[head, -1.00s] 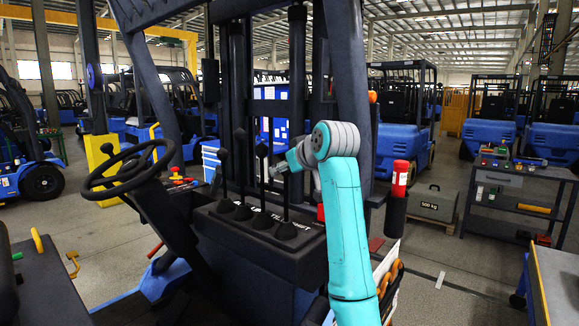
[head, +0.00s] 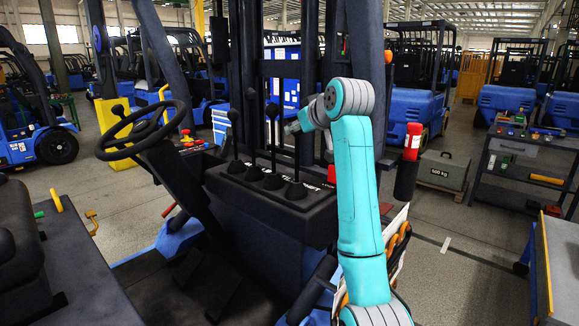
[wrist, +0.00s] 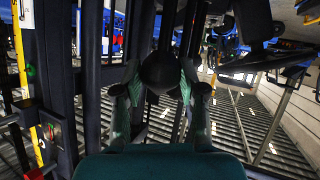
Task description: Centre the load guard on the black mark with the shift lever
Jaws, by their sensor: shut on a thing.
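The lever console (head: 270,190) has several black levers rising from rubber boots, with partly readable white labels along its edge. The rightmost lever (head: 297,158) stands roughly upright. My gripper (head: 293,128) is at its top, coming from the right. In the wrist view, my gripper (wrist: 160,85) is shut on a dark round lever knob (wrist: 160,70), with a finger on each side. The other levers stand free to the left, one close by with its knob (head: 272,110) showing. I cannot make out the load guard or the black mark behind the dark mast.
The steering wheel (head: 145,130) is left of the console. The dark mast (head: 245,55) stands behind the levers. A red-topped cylinder (head: 412,140) is right of my arm. A grey 500 kg block (head: 443,170) and a workbench (head: 520,165) stand farther right.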

